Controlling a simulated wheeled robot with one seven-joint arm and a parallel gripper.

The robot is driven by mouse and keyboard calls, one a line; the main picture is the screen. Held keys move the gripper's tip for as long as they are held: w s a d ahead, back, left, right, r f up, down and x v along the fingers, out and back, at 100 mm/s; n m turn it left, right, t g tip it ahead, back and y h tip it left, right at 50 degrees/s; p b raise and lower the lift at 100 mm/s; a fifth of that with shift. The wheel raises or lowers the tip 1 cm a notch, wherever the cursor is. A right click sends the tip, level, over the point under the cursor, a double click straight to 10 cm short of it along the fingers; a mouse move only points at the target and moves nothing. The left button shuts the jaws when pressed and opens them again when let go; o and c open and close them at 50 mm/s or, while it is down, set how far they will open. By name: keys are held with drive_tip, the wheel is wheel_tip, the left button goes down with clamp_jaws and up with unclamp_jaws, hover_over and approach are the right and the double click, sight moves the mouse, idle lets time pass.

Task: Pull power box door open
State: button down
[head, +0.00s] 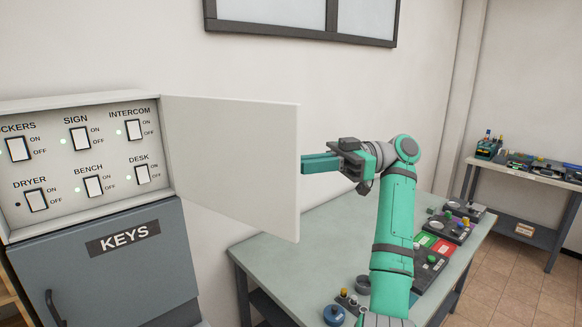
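The power box (82,160) is on the left, with labelled switches on its white panel. Its white door (235,160) is swung open, hinged on the panel's right side and standing out to the right. My gripper (303,164) is just right of the door's free edge, its green fingers pointing left at that edge. The fingertips meet the edge in the picture; whether they touch it or reach behind it I cannot tell. The fingers show side-on and overlap, so their opening is unclear.
A grey KEYS cabinet (110,265) with a dark handle is below the power box. A workbench (290,262) with small trays and parts stands below my arm. A second bench (520,173) is at the far right. A dark-framed window (300,15) is above.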

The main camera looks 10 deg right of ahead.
drive_tip(key=shift+w+a+f, duration=0.15)
drive_tip(key=shift+w+f, duration=0.2)
drive_tip(key=c, duration=1.8)
unclamp_jaws()
drive_tip(key=shift+c, duration=0.2)
drive_tip(key=shift+r, duration=0.15)
drive_tip(key=shift+d, duration=0.2)
